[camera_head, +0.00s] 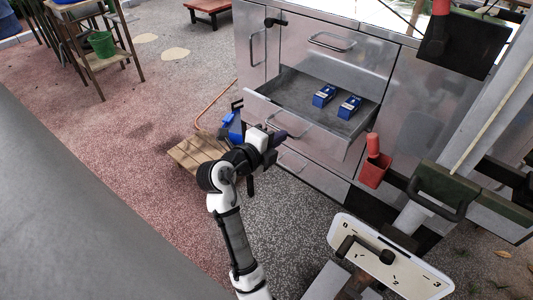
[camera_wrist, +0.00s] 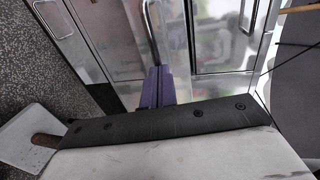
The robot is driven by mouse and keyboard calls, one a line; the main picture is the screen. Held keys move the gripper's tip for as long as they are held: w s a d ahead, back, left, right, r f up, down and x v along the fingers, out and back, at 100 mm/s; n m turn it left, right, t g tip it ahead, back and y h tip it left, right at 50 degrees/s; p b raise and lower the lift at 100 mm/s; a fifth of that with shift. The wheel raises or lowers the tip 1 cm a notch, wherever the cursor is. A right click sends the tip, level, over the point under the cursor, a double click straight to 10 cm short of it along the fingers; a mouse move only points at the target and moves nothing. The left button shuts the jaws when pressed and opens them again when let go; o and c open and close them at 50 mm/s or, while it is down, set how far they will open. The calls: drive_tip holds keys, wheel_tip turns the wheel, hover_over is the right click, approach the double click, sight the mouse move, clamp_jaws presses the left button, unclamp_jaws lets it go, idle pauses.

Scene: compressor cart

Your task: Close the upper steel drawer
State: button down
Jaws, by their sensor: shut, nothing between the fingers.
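The steel drawer (camera_head: 350,146) is pulled out of the steel cabinet in the head view, with its grey inside showing. Two small blue boxes (camera_head: 324,96) lie in it. A bar handle (camera_head: 290,118) is on its front; a bar handle (camera_wrist: 151,32) also shows in the wrist view. My gripper (camera_head: 281,134) is at the drawer's front, close to the handle. Its purple fingers (camera_wrist: 157,86) are shut and empty, just below the handle in the wrist view. I cannot tell whether they touch the drawer.
A shut panel with a handle (camera_head: 332,42) is above the drawer. A red holder (camera_head: 374,169) is right of the drawer. A wooden pallet-like stand (camera_head: 195,152) is on the ground left of my gripper. A white gauge plate (camera_head: 390,258) stands at front right. Ground on the left is open.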

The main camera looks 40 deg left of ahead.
sight(316, 116)
drive_tip(key=r+b+x, duration=0.1)
drive_tip(key=b+x, duration=0.1)
drive_tip(key=x, duration=0.3)
drive_tip(key=r+b+x, duration=0.1)
drive_tip(key=b+x, duration=0.2)
drive_tip(key=x, duration=0.3)
drive_tip(key=r+b+x, duration=0.1)
drive_tip(key=b+x, duration=0.1)
drive_tip(key=x, duration=0.4)
drive_tip(key=shift+w+b, duration=0.35)
drive_tip(key=shift+w, duration=0.05)
drive_tip(key=shift+w+d+r, duration=0.1)
drive_tip(key=shift+w+r, duration=0.1)
drive_tip(key=shift+w, duration=0.1)
drive_tip(key=shift+d, duration=0.1)
